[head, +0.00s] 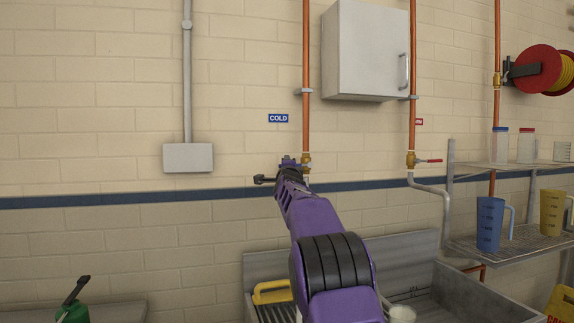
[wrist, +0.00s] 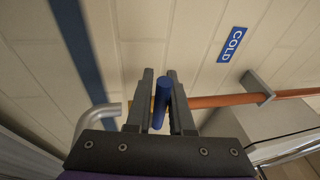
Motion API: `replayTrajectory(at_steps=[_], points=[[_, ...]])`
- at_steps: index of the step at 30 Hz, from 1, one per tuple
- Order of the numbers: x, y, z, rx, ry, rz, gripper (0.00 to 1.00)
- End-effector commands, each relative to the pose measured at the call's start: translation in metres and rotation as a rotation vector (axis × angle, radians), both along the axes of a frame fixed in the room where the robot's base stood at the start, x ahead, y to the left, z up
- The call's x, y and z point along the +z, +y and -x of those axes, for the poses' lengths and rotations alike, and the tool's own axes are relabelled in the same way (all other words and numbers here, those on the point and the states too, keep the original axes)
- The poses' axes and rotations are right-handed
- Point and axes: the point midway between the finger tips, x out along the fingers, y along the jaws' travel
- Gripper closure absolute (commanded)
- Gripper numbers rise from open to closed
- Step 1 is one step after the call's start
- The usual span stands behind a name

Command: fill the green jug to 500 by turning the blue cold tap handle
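My gripper (wrist: 160,95) has its two fingers close together on either side of the blue cold tap handle (wrist: 161,103) in the wrist view. The gap between the fingers is about as wide as the handle. In the head view my purple arm reaches up to the copper cold pipe (head: 306,120), by the blue COLD sign (head: 278,118). My arm hides the handle and spout there. I cannot make out a green jug in the sink (head: 430,262); my arm covers part of it.
A yellow item (head: 271,292) and a whitish cup (head: 403,314) show at the sink. A red-handled tap (head: 428,160) is to the right. Wire shelves hold a blue jug (head: 488,222) and a yellow jug (head: 551,212). A white cabinet (head: 362,50) hangs above.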

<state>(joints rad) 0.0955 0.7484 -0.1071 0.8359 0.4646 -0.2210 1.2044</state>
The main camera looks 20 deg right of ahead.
Motion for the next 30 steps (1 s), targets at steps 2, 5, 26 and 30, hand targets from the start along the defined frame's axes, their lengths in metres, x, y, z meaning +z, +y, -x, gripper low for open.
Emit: replayTrajectory(at_steps=[2,5,26,30], points=[[-0.002,0.000,-0.001,0.000,0.003,-0.001,0.64],[-0.001,0.000,0.000,0.000,0.002,-0.001,0.52],[-0.009,0.010,0.041,0.000,0.000,-0.003,0.52],[-0.012,0.016,0.061,0.000,-0.001,-0.002,0.52]])
